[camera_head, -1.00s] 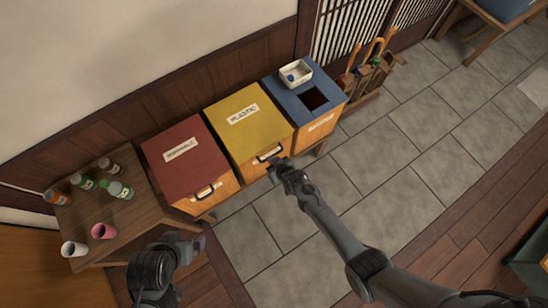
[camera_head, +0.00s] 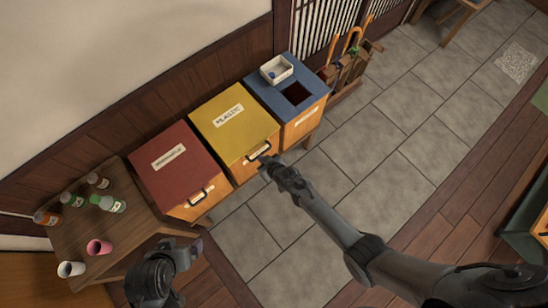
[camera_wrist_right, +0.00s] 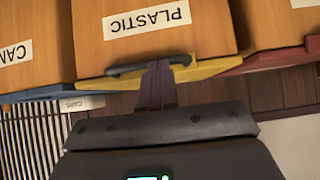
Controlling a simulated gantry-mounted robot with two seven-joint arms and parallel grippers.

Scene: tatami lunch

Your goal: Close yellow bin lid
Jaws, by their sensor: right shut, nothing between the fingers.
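The yellow bin's lid (camera_head: 222,105), labelled PLASTIC, lies flat on top of its wooden box between the red and blue bins, with no gap visible. A dark handle (camera_head: 259,152) sits at its front edge. My right gripper (camera_head: 264,163) is at this handle, its fingers shut with nothing between them. In the right wrist view the closed fingers (camera_wrist_right: 157,85) overlap the handle (camera_wrist_right: 137,69) by the yellow lid edge (camera_wrist_right: 205,68); whether they touch is unclear. My left gripper (camera_head: 196,246) is low in the head view; its finger opening cannot be made out.
A red-lidded bin (camera_head: 168,160) stands left, a blue-topped bin (camera_head: 262,88) with a square opening and a white tray (camera_head: 277,69) right. A wooden table (camera_head: 130,228) holds several bottles and two cups. Open stone floor (camera_head: 370,150) lies in front.

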